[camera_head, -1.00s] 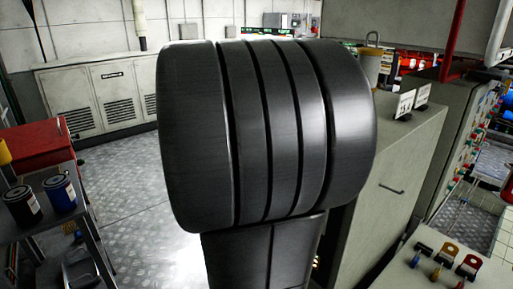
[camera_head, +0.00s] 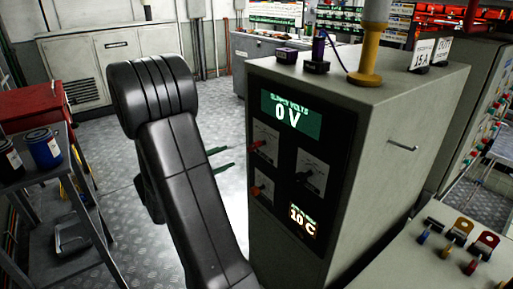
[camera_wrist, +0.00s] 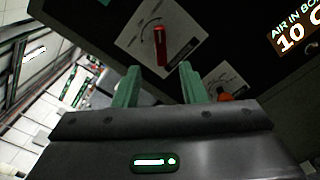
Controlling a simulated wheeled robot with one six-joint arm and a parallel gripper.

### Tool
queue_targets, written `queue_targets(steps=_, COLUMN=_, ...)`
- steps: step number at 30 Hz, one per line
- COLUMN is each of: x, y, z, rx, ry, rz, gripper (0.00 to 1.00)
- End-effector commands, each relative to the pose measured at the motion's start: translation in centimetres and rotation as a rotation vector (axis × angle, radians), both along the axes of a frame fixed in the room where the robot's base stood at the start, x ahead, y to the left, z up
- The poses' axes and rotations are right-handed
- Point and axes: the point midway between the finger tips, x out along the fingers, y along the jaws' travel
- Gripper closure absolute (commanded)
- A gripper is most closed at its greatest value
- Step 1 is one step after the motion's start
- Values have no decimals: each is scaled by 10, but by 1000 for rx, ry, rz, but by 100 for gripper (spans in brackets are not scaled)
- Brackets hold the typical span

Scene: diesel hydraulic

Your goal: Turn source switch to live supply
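The grey cabinet's black panel (camera_head: 290,165) carries three rotary switches on pale plates; their labels are too small to read, so I cannot tell which is the source switch. The upper-left switch has a red handle (camera_head: 264,147); the lower-left switch (camera_head: 259,190) is also reddish, and the right switch (camera_head: 311,178) looks dark. My gripper (camera_head: 221,160) is left of the panel, its green fingers apart. In the wrist view my gripper (camera_wrist: 161,82) is open and empty, with the upper-left red handle (camera_wrist: 160,45) just beyond the fingertips, not between them. The lower-left switch's orange-red knob (camera_wrist: 224,96) is beside the right finger.
The upper display (camera_head: 291,116) reads 0 V; the lower display (camera_head: 303,220) reads 10 C. A yellow-based post (camera_head: 365,75) and small cards (camera_head: 428,54) stand on the cabinet. A cart with cans (camera_head: 44,148) is at left. Floor is clear between.

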Motion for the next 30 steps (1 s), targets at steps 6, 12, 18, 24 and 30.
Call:
queue_targets(steps=6, x=21, y=-32, z=0, rx=1, ry=2, rz=-6, gripper=62)
queue_targets(steps=12, x=40, y=-59, z=0, rx=0, ry=1, rz=-6, gripper=62)
queue_targets(steps=18, x=58, y=-83, z=0, rx=1, ry=2, rz=-5, gripper=62)
queue_targets(steps=24, x=69, y=-97, z=0, rx=2, ry=2, rz=-3, gripper=62)
queue_targets(steps=30, x=71, y=-99, z=0, rx=1, ry=2, rz=-1, gripper=62)
